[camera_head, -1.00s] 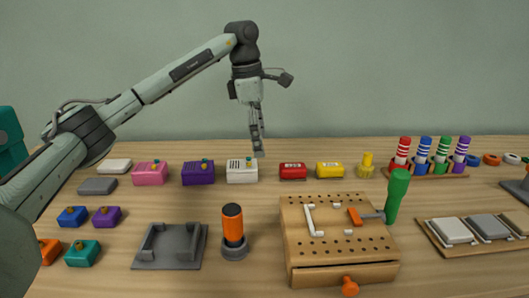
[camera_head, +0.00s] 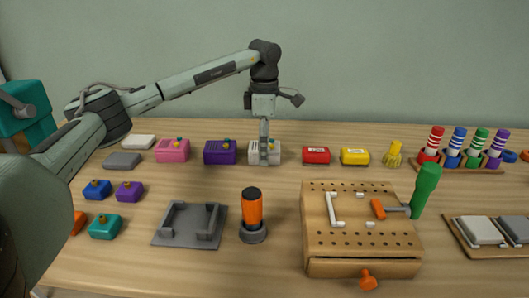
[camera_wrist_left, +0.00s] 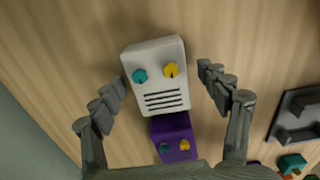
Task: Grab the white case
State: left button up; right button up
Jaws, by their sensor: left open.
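The white case (camera_head: 275,149) stands in the back row of the table, to the right of the purple case (camera_head: 220,153). It has two knobs, teal and yellow, and dark slots, seen clearly in the left wrist view (camera_wrist_left: 157,99). My left gripper (camera_head: 264,158) points down at the white case and hides part of it in the head view. In the left wrist view its fingers (camera_wrist_left: 161,78) are open, one on each side of the case, with gaps between. My right gripper is not in view.
The purple case sits close beside the white one. A pink case (camera_head: 172,150) is further left and a red case (camera_head: 316,155) is to the right. A grey cradle (camera_head: 190,238), an orange-handled tool (camera_head: 253,213) and a wooden pegboard box (camera_head: 318,238) stand in front.

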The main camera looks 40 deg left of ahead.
pick_arm(q)
jog(key=c, duration=1.3)
